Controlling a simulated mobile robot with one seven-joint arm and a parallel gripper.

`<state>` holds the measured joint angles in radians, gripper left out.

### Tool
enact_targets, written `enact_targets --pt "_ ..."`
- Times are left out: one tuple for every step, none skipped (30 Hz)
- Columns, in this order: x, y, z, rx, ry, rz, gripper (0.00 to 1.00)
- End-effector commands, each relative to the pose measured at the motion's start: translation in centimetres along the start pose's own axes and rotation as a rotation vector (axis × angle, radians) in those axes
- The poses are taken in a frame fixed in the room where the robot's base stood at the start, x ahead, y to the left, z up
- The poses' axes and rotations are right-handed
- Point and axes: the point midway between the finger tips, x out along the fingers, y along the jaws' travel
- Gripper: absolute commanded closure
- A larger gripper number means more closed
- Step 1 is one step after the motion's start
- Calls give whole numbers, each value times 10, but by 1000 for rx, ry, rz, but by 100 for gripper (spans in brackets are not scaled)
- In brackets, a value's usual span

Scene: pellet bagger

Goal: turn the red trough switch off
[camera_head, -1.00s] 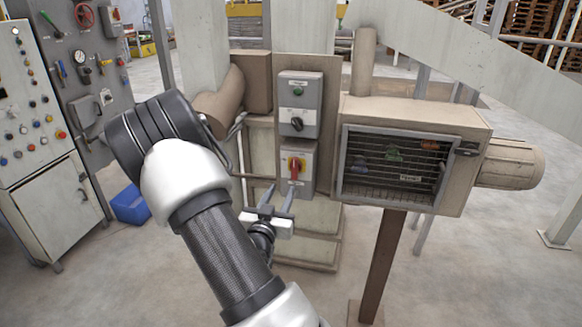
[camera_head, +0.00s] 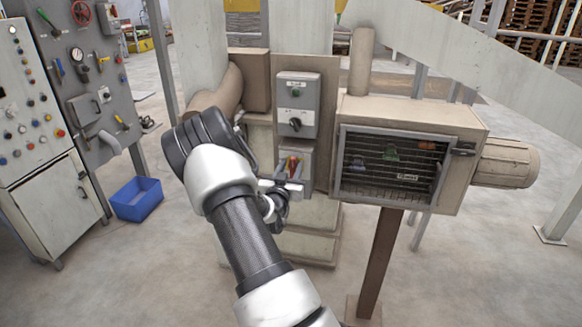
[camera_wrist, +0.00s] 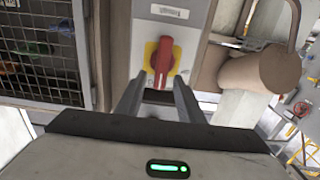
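The red trough switch (camera_head: 292,166) is a red rotary handle on a yellow plate, on the lower grey box of the post. In the wrist view the red handle (camera_wrist: 163,61) stands roughly along the picture's vertical. A white label (camera_wrist: 170,12) sits on the same box. My gripper (camera_head: 288,178) is in front of this box. In the wrist view my gripper (camera_wrist: 158,88) is open, with one finger to each side of the handle's near end. I see a gap between handle and fingers; I cannot tell their depth.
An upper grey box (camera_head: 298,104) with a black knob and green button is just above the switch. A mesh-fronted housing (camera_head: 394,168) stands close to the right. A curved pipe (camera_head: 222,92) is to the left. A blue bin (camera_head: 136,198) sits on the floor.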

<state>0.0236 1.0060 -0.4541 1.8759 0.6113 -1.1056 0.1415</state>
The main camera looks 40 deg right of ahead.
Motion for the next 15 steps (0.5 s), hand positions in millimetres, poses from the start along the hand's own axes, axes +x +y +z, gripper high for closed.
enact_targets --pt "0 0 0 0 0 0 66" --pt "0 0 0 0 0 0 66" --pt "0 0 0 0 0 0 66" --pt "0 0 0 0 0 0 67" --pt "0 0 0 0 0 0 72" --pt "0 0 0 0 0 0 79" --pt "0 0 0 0 0 0 84" --pt "0 0 0 0 0 0 89" --pt "0 0 0 0 0 0 96" --pt "0 0 0 0 0 0 100" --pt "0 0 0 0 0 0 100" --pt "0 0 0 0 0 0 100" --pt "0 0 0 0 0 0 100" --pt "0 0 0 -1 0 0 100" --pt "0 0 0 -3 0 0 100"
